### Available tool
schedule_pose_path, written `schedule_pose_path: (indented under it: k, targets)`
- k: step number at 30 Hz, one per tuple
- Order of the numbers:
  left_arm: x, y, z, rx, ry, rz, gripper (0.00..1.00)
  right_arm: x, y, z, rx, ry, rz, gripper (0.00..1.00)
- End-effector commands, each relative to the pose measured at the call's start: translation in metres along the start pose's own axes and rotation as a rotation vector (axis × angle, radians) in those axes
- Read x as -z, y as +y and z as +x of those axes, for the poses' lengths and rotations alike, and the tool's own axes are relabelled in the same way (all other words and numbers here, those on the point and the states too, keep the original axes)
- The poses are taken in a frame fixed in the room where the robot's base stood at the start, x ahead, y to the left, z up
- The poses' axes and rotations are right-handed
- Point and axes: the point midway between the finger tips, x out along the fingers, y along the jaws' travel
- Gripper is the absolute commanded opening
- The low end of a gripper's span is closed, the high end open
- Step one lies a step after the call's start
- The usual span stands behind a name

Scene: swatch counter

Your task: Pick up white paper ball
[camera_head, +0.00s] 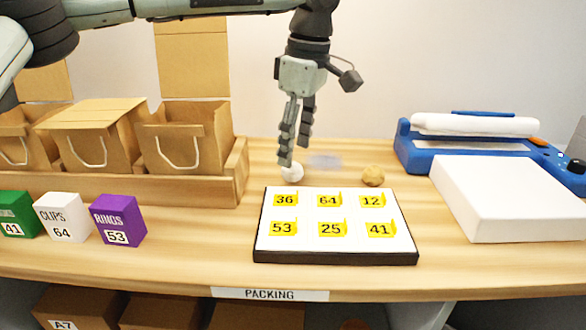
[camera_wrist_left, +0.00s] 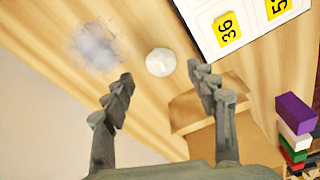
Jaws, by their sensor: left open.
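The white paper ball (camera_head: 292,172) lies on the wooden counter just behind the numbered board (camera_head: 335,257). My left gripper (camera_head: 296,150) points down at it from above, its fingers close to the ball in the head view and partly in front of it. In the left wrist view the ball (camera_wrist_left: 160,62) sits beyond and between the two open fingertips (camera_wrist_left: 160,75), with nothing held. The gap between fingers and ball is hard to judge. My right gripper does not show.
A tan ball (camera_head: 373,175) lies to the right, behind the board. Paper bags (camera_head: 187,137) stand in a wooden tray (camera_head: 243,172) at left, with purple (camera_head: 118,220), white (camera_head: 61,217) and green (camera_head: 16,214) boxes in front. A blue machine (camera_head: 415,150) and white box (camera_head: 510,198) are right.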

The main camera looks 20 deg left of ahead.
Motion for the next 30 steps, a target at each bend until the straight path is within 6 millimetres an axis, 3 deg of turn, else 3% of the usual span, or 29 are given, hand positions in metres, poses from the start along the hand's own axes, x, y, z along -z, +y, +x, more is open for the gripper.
schedule_pose_path:
  k: [7, 16, 24, 30]
  targets:
    - [-0.001, -0.005, 0.035, 0.002, 0.000, -0.002, 0.58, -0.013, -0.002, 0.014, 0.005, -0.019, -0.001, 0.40]
    - [-0.001, -0.004, 0.041, 0.001, -0.001, -0.002, 0.58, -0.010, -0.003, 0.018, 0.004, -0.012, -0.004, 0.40]
    - [-0.002, -0.004, 0.041, 0.000, -0.001, -0.002, 0.26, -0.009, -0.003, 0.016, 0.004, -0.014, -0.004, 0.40]
    - [-0.002, -0.004, 0.041, 0.000, -0.001, -0.002, 0.25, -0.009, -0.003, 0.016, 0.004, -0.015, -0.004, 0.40]
